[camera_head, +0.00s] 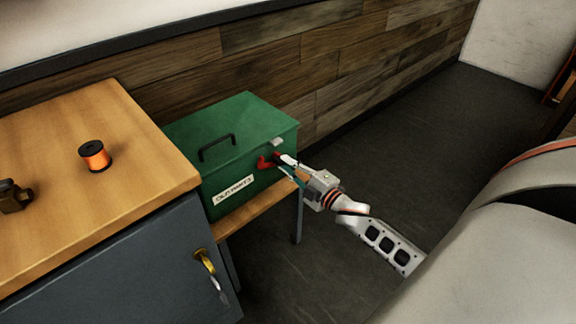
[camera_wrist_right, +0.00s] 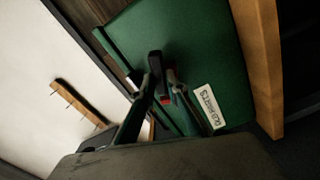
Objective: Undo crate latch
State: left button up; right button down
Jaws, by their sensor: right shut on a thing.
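My right gripper (camera_head: 280,162) is at the front face, shut on the red latch. In the right wrist view my gripper (camera_wrist_right: 163,80) covers most of the latch; a bit of red (camera_wrist_right: 167,98) shows between the fingers. The crate (camera_wrist_right: 205,55) fills the middle there. My left gripper is in neither view.
A wooden-topped grey cabinet (camera_head: 80,274) with a brass handle (camera_head: 204,262) stands left of the crate. An orange spool (camera_head: 95,156) sits on it. The plank wall (camera_head: 290,60) is behind the crate. The dark floor (camera_head: 400,150) to the right is clear.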

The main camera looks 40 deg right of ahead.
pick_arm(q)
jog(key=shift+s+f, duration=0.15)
pick_arm(e)
jog(key=shift+f, duration=0.1)
jog(key=c, duration=2)
grip_release()
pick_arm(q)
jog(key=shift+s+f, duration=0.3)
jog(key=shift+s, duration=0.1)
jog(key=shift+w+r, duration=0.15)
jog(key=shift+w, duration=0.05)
pick_arm(e)
jog(key=s, duration=0.8)
jog(key=s+d, duration=0.1)
jog(key=s, duration=0.3)
jog(key=shift+a, duration=0.1)
